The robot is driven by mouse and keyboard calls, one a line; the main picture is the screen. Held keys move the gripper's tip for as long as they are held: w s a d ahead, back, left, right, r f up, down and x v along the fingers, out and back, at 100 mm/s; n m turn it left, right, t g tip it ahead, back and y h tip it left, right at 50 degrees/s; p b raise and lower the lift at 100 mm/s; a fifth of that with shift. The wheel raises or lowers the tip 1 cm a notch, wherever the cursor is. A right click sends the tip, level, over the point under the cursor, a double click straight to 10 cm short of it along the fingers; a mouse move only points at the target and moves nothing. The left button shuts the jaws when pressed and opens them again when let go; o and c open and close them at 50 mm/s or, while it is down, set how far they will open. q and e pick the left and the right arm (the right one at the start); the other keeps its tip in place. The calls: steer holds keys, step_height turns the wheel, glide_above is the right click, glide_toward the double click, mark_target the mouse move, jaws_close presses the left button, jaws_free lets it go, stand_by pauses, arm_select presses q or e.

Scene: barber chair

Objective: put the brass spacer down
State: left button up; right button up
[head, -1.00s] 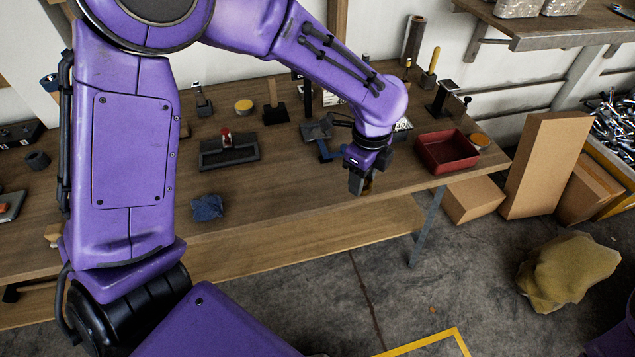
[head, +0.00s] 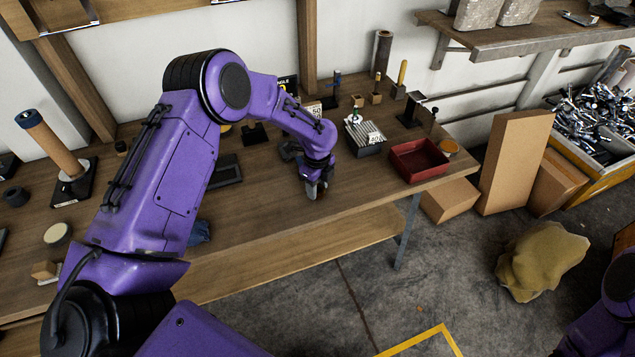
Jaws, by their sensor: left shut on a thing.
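My left gripper (head: 316,192) points down over the front part of the wooden workbench (head: 262,208), left of the red tray (head: 418,172). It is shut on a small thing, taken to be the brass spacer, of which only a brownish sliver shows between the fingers. The fingers hide the rest of it. I cannot tell whether the held thing touches the bench top. My right gripper is not in view.
A blue cloth (head: 199,233) lies at the front edge, partly behind my arm. The bench around the gripper's front and right is bare. Cardboard boxes (head: 516,165) stand right of the bench.

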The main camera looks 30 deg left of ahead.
arm_select(q)
steer(key=shift+f, duration=0.25)
steer(key=o, duration=1.1)
steer(key=shift+c, duration=0.2)
steer(key=shift+r, duration=0.15)
step_height(320, 180, up, 12)
steer(key=b, duration=0.2)
steer(key=shift+b, duration=0.4)
